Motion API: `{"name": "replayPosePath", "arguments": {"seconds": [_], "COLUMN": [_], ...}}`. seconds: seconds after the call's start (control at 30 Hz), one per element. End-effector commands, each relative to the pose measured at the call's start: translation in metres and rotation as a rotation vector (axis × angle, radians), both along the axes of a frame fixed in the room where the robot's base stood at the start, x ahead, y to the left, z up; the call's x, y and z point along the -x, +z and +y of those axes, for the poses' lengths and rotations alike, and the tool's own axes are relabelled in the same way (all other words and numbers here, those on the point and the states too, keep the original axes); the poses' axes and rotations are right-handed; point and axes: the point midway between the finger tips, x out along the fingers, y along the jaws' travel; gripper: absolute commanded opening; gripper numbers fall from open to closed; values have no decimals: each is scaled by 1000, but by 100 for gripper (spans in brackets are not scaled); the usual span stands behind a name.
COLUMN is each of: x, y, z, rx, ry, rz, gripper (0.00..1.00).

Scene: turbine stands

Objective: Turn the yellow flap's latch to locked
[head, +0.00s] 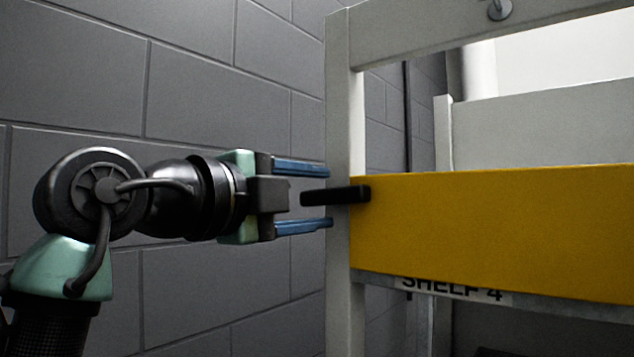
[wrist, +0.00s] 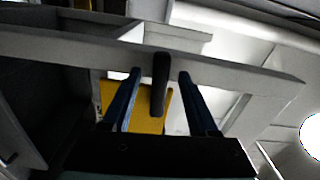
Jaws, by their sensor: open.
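The yellow flap (head: 500,228) spans the shelf front at the right of the head view; part of it also shows in the wrist view (wrist: 149,122). Its black latch (head: 335,195) is a bar lying about level across the left post, its free end pointing left toward my gripper. In the wrist view the latch (wrist: 160,85) stands between the two fingers. My gripper (head: 328,196) is open, its blue fingers above and below the latch with a gap on each side. It holds nothing.
The pale shelf post (head: 340,300) stands just at my fingertips. A "SHELF 4" label (head: 455,290) sits below the flap, partly covered by it. A grey block wall (head: 200,80) is behind my arm. A round knob (head: 499,10) is on the upper beam.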

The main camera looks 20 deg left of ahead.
Motion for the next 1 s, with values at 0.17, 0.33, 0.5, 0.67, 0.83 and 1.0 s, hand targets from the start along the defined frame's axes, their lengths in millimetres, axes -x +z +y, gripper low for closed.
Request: {"name": "replayPosePath", "arguments": {"seconds": [0.17, 0.33, 0.5, 0.67, 0.83, 1.0], "x": [0, 0, 8, 21, 33, 44], "y": [0, 0, 0, 0, 0, 0], "z": [0, 0, 3, 8, 12, 16], "rx": [0, 0, 1, 0, 1, 1], "ry": [0, 0, 0, 2, 0, 1], "rz": [-1, -1, -2, -3, -2, -3], "gripper": [70, 70, 70, 70, 70, 70]}}
